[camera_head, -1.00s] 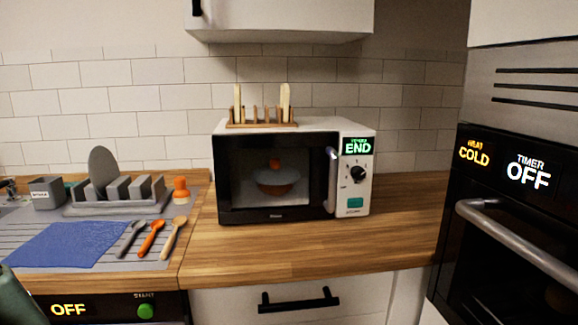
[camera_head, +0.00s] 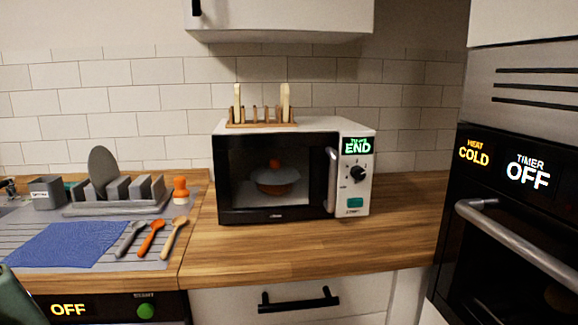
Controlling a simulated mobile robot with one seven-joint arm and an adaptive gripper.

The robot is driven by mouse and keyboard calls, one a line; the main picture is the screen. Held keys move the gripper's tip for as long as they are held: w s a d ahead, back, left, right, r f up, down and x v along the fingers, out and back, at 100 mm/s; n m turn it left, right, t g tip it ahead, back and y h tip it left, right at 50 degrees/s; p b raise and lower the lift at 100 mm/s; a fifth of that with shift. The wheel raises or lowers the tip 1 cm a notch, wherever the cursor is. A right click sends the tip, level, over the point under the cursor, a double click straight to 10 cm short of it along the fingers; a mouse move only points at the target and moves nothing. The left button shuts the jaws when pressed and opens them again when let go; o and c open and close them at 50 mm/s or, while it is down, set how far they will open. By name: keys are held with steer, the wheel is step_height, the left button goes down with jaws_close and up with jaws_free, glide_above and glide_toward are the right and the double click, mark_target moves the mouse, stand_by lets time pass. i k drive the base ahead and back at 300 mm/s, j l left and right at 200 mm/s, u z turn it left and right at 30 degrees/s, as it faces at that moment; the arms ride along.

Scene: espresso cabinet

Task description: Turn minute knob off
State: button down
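A white microwave (camera_head: 303,127) with a dark door stands on the wooden worktop. A black round knob (camera_head: 357,174) with a light pointer mark sits on its right-hand panel. I take this as the minute knob, but its label is too small to read.
A wooden rack (camera_head: 262,123) with bread slices stands on the microwave. An oven (camera_head: 500,240) at right shows COLD and TIMER OFF; its handle (camera_head: 520,240) sticks out. Spoons (camera_head: 151,238) and a blue cloth (camera_head: 65,244) lie at left. The worktop (camera_head: 310,245) before the microwave is clear.

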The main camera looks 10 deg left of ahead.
mark_target(356, 172)
steer(key=i+l+u, duration=0.25)
steer(key=i, duration=0.2)
steer(key=i+l+u, duration=0.25)
steer(key=i, duration=0.15)
